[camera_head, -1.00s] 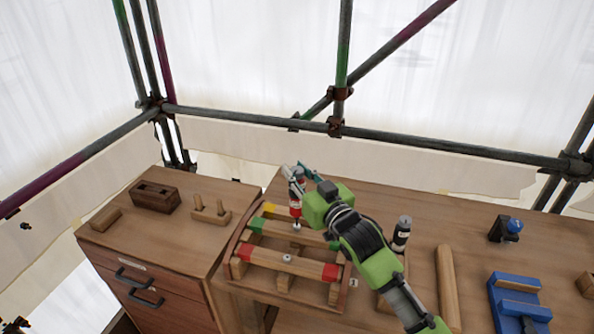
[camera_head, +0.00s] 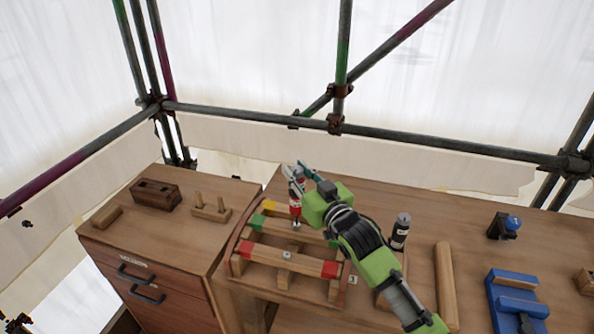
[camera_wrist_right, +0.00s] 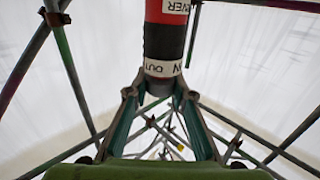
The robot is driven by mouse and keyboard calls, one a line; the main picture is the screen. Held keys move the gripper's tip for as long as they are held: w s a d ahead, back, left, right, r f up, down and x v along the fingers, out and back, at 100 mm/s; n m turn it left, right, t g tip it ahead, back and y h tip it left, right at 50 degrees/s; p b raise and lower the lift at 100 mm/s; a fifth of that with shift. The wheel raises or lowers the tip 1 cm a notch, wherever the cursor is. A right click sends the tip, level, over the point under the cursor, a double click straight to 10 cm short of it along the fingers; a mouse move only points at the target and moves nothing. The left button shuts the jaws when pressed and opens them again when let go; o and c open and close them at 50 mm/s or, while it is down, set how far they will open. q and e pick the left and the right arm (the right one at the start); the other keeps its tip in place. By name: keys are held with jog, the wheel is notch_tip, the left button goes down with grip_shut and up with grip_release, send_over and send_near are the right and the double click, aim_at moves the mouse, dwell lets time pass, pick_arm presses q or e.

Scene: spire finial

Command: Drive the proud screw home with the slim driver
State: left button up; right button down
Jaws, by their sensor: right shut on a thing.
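My right gripper (camera_head: 298,172) is shut on the slim driver (camera_head: 295,209), which has a red and black handle. The driver stands roughly upright over the wooden frame (camera_head: 240,232). Its lower end is at a small pale spot on the middle bar; I cannot tell whether it sits in a screw head. The right wrist view shows the driver's handle (camera_wrist_right: 165,40) with white lettered bands, between the fingers. A small pale mark shows on the red-ended front bar (camera_head: 300,260); it may be a screw. My left gripper is not in view.
A black cylinder with a white band (camera_head: 400,231) stands right of my arm. Further right are a wooden bar (camera_head: 446,285), a blue fixture (camera_head: 515,300) and a blue-topped black object (camera_head: 504,226). A pegged block (camera_head: 211,212) and slotted block (camera_head: 156,194) sit on the left cabinet.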

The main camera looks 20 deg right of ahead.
jog(key=shift+f+p, duration=0.45)
jog(key=shift+p, duration=0.3)
dwell(1.0)
notch_tip(320, 180, up, 7)
jog(key=p, duration=0.6)
jog(key=shift+r+p, duration=0.2)
jog(key=shift+p, duration=0.2)
jog(key=shift+f, duration=0.15)
